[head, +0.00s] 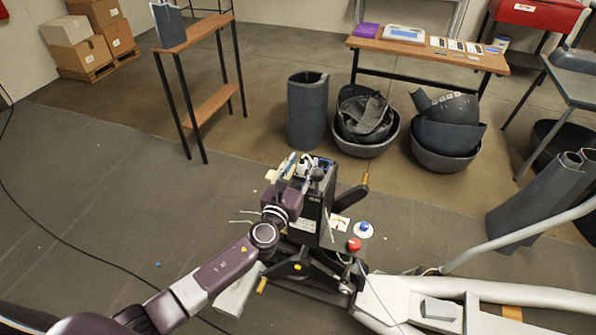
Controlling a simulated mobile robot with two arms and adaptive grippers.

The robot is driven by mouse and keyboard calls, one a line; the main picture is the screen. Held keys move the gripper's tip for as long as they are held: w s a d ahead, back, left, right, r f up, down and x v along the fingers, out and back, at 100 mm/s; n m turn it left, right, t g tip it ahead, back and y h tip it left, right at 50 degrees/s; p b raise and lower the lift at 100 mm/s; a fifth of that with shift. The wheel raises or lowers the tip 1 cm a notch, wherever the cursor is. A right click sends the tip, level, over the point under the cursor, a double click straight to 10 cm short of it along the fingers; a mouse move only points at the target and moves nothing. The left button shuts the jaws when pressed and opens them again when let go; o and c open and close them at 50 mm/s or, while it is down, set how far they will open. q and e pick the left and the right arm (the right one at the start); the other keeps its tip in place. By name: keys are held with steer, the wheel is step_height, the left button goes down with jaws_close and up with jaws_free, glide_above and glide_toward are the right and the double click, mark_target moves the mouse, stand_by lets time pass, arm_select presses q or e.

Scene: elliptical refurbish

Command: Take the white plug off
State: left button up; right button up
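My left arm comes in from the bottom left, and its purple gripper (292,168) is at the top of the black drive unit (307,222) of the elliptical. Small white and blue connector parts (306,166) sit on top of this unit, right by the fingertips. One of these white parts may be the white plug, but it is too small and too covered by the gripper to tell. I cannot see whether the fingers are open or shut, or whether they touch it. My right gripper is out of view.
A red button (354,244) and a blue knob (364,228) are right of the unit. The elliptical's white frame (480,296) fills the lower right. Grey bins (446,157), a dark cylinder (307,112) and a wooden bench (425,49) stand behind. The grey mat at left is mostly clear.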

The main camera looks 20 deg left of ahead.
arm_select(q)
steer(key=shift+w, duration=0.1)
jaws_close()
stand_by(0.5)
